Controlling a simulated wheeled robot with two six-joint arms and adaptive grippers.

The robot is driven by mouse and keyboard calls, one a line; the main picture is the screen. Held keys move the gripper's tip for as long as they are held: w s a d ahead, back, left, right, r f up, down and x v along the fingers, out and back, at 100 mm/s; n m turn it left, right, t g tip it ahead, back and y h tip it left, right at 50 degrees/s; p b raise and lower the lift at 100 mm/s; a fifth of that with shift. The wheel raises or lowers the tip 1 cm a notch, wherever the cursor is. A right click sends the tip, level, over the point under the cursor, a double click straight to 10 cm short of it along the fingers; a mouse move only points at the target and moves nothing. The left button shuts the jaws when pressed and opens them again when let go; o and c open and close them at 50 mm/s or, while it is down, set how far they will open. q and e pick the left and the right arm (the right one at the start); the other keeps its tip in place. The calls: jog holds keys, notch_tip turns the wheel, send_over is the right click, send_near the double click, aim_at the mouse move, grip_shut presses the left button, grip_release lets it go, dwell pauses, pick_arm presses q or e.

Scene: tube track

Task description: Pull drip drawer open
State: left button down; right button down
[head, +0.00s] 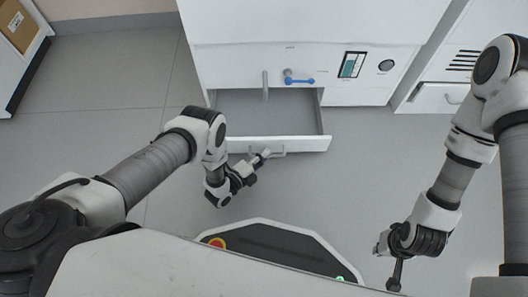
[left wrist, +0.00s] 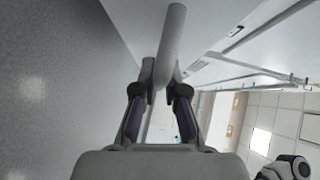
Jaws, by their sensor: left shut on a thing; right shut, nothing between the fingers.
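The drip drawer (head: 322,142) is pulled well out of the white cabinet, and its empty grey inside shows. My left gripper (head: 262,156) is at the grey bar handle (head: 280,152) on the drawer's front, at the handle's left part. In the left wrist view the fingers (left wrist: 163,90) are shut on the handle bar (left wrist: 171,40), which runs up and away between them. My right gripper (head: 395,286) is shut and empty, low at the right, away from the drawer.
The white cabinet (head: 240,60) stands behind the drawer. A grey spout (head: 265,85) hangs over the drawer, beside a blue lever (head: 300,81). Another white unit (head: 432,96) stands at the right. The grey floor (head: 330,190) around the drawer front is clear.

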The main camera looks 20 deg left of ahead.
pick_arm(q)
jog(key=c, duration=1.2)
grip_release()
jog(key=shift+s, duration=0.1)
jog(key=v, duration=1.1)
jog(key=shift+s+a, duration=0.2)
jog(key=shift+s, duration=0.2)
